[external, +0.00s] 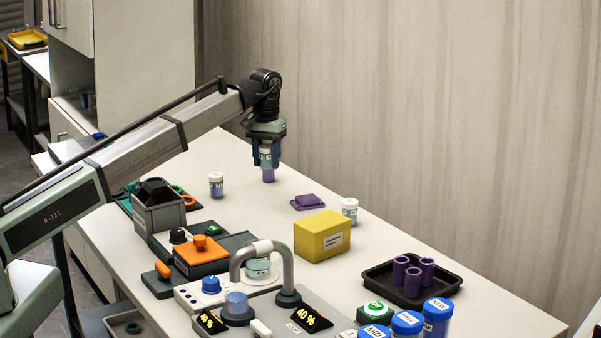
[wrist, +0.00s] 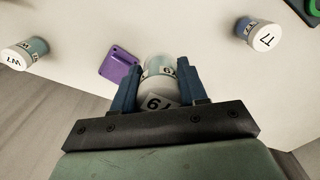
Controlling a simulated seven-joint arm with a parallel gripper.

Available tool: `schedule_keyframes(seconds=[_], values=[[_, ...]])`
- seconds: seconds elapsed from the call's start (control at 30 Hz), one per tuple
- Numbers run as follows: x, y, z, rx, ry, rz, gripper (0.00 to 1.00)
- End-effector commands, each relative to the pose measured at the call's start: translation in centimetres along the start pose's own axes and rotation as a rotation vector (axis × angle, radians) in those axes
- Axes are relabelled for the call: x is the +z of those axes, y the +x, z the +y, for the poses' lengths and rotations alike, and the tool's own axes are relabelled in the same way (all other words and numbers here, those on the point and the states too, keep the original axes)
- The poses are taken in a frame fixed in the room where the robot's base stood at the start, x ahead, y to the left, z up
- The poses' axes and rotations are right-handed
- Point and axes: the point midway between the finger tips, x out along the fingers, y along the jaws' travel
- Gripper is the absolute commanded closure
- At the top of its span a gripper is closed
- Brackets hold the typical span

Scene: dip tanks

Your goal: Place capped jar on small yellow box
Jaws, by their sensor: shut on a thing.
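My gripper (external: 268,160) is shut on a capped jar (external: 267,152) and holds it upright near the back of the table. The lower end of the jar looks lavender; I cannot tell if it touches the table. In the wrist view, the blue fingers of my gripper (wrist: 157,68) flank the jar (wrist: 158,98), whose white lid carries a printed number. The small yellow box (external: 322,237) stands at mid-table, right of and nearer the camera than my gripper. Its top is bare. It does not show in the wrist view.
One white-lidded jar (external: 216,186) stands left of my gripper, another (external: 349,211) behind the yellow box. A flat purple piece (external: 308,202) lies between gripper and box. A black tray (external: 440,284) with purple cups and a grey arched pipe (external: 287,262) stand nearer the camera.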

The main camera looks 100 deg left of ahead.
Motion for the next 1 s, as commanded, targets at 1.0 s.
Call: schedule_keyframes(seconds=[1.0], values=[[19.5,-8.2,22.5,0.000,0.199,0.000,0.89]])
